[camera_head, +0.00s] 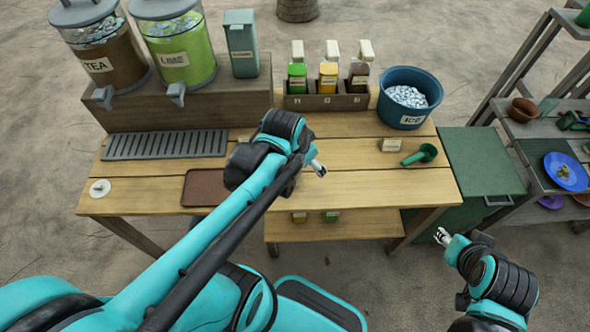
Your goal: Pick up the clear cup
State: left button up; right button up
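I cannot make out a clear cup in the head view; my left arm hides part of the table. My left gripper (318,168) is over the middle of the wooden table (370,189), its small tip pointing right. Its fingers are too small to tell whether they are open or shut, and I see nothing in them. My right gripper (442,236) is off the table's front right corner, in front of the green bin. Its finger opening is also unclear.
Tea (110,50) and lime (182,45) dispensers stand back left, above a drip grille (165,145). Bottles fill a rack (327,101) beside an ice bucket (409,98). A green scoop (420,155) and brown mat (205,187) lie on the table. A green bin (480,160) stands right.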

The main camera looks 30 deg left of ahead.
pick_arm(q)
jog(key=m+g, duration=0.2)
send_over(294, 174)
jog(key=d, duration=0.1)
jog(key=s+x, duration=0.1)
jog(key=x, duration=0.4)
jog(key=a+f+m, duration=0.1)
jog(key=f, duration=0.3)
jog(key=w+a+f+g+b, duration=0.1)
jog(key=f, duration=0.2)
jog(key=w+a+f+m+h, duration=0.1)
jog(key=f, duration=0.3)
jog(key=shift+a+f+m+g, duration=0.2)
jog(key=shift+f+m+g, duration=0.1)
jog(key=shift+f, duration=0.05)
jog(key=f+b, duration=0.1)
jog(key=f, duration=0.2)
jog(key=w+f+b, duration=0.1)
jog(key=shift+d+f+b, duration=0.3)
jog(key=shift+f, duration=0.1)
jog(key=shift+r, duration=0.1)
jog(key=c, duration=1.2)
